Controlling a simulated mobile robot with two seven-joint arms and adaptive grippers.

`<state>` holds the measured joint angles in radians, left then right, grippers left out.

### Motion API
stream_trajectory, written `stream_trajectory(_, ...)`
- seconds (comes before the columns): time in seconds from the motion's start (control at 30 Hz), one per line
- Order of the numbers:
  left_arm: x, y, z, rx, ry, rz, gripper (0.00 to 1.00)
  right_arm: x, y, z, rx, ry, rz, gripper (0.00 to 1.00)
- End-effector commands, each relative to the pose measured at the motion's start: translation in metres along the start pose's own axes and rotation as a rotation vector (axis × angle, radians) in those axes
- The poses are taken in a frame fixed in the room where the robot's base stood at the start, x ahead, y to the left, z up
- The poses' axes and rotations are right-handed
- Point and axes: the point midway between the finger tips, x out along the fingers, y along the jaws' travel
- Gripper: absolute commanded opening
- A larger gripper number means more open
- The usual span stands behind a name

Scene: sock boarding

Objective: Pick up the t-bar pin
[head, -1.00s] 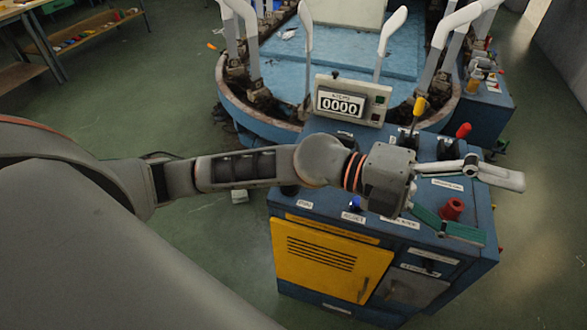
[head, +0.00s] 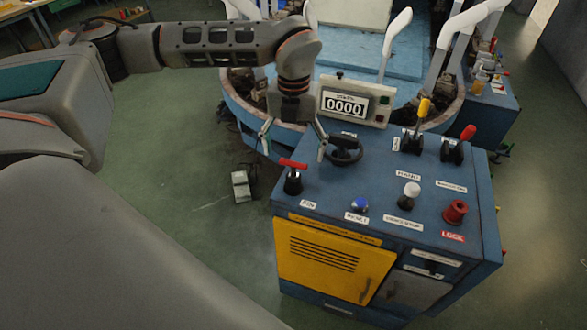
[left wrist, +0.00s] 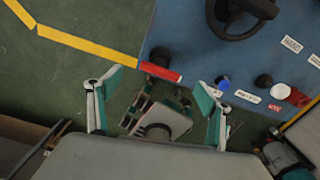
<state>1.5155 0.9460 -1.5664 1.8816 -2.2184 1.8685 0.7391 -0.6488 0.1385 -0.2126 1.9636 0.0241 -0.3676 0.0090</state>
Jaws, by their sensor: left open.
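The t-bar pin (head: 292,165) has a red crossbar on a black base and stands upright at the left edge of the blue console top, behind a PIN label. My left gripper (head: 294,143) points down over it with its fingers spread wide and empty. In the left wrist view the red crossbar (left wrist: 160,72) lies between the open fingertips (left wrist: 161,82), closer to the left one, apart from both. My right gripper does not show in the head view.
A black handwheel (head: 345,150) stands just right of the left gripper. A blue button (head: 360,204), a white knob (head: 410,190), a red knob (head: 455,211) and yellow and red levers share the console. A counter display (head: 352,101) stands behind. A grey pedal (head: 240,187) is on the floor.

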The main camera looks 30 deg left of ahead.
Motion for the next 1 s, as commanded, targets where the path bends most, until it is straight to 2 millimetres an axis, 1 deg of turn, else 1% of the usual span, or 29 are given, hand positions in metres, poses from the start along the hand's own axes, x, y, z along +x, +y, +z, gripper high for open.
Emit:
stream_trajectory(0.03,0.007,0.000,-0.001,0.002,0.003,0.001,0.79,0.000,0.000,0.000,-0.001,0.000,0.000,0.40)
stream_trajectory(0.27,0.030,0.001,-0.001,0.003,0.004,0.000,0.79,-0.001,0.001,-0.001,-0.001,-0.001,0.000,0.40)
stream_trajectory(0.5,0.064,0.001,0.000,0.005,0.004,-0.002,0.79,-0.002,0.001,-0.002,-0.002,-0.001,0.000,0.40)
stream_trajectory(0.6,0.070,0.001,0.000,0.005,0.003,-0.003,0.79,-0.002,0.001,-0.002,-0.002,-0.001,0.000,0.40)
stream_trajectory(0.83,0.071,0.001,0.000,0.006,0.002,-0.004,0.79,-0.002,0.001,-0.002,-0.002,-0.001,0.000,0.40)
stream_trajectory(0.87,0.071,0.001,0.000,0.006,0.002,-0.004,0.74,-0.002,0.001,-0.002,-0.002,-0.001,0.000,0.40)
stream_trajectory(0.9,0.071,0.001,0.000,0.006,0.002,-0.004,0.63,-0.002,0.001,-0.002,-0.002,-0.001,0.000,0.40)
stream_trajectory(0.97,0.071,0.001,0.000,0.006,0.002,-0.004,0.48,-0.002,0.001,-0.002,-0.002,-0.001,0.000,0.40)
stream_trajectory(1.0,0.071,0.001,0.000,0.006,0.002,-0.004,0.37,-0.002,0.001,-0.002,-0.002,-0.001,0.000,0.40)
